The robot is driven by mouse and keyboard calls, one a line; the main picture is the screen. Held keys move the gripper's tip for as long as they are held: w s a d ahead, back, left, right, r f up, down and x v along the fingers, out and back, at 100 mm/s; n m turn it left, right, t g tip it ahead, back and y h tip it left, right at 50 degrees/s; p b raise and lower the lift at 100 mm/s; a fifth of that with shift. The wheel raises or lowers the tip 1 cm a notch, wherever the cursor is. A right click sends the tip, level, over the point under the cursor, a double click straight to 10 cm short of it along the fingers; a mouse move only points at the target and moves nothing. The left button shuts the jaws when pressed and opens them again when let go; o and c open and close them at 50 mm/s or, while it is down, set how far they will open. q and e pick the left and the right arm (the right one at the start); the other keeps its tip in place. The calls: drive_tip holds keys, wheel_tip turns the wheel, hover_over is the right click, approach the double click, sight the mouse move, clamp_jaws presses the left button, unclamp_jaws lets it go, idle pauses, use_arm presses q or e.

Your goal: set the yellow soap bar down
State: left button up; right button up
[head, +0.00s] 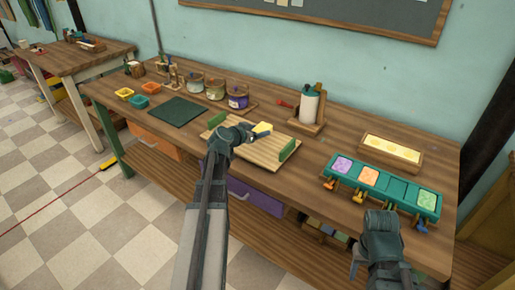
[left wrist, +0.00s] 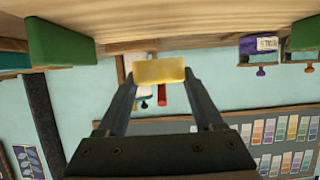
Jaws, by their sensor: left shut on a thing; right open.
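The yellow soap bar (head: 262,127) is held at the tips of my left gripper (head: 258,133), over the pale wooden board (head: 250,153) with green end blocks. In the left wrist view, which is upside down, the soap bar (left wrist: 158,71) sits between the two fingers, close to the board's wooden surface (left wrist: 190,30). I cannot tell whether it touches the board. My right gripper (head: 358,262) is open and empty near the table's front right edge.
A green block (head: 288,150) stands at the board's right end. A teal mold (head: 382,187) with coloured fills and a wooden tray (head: 392,153) lie to the right.

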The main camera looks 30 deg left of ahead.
sight(258, 147)
use_arm(q)
drive_tip(key=shift+f+b, duration=2.1)
drive_tip(key=shift+f, duration=0.45)
drive_tip(key=shift+r, duration=0.15)
use_arm(e)
wheel_tip(258, 147, down, 5)
drive_tip(key=shift+r, duration=0.1)
use_arm(q)
drive_tip(key=o, duration=1.4)
use_arm(e)
drive_tip(key=shift+f, duration=0.2)
use_arm(q)
drive_tip(key=shift+o, duration=0.2)
drive_tip(key=p+v, duration=0.5)
drive_tip(key=v, duration=0.7)
use_arm(e)
wheel_tip(258, 147, up, 5)
drive_tip(key=shift+f, duration=0.1)
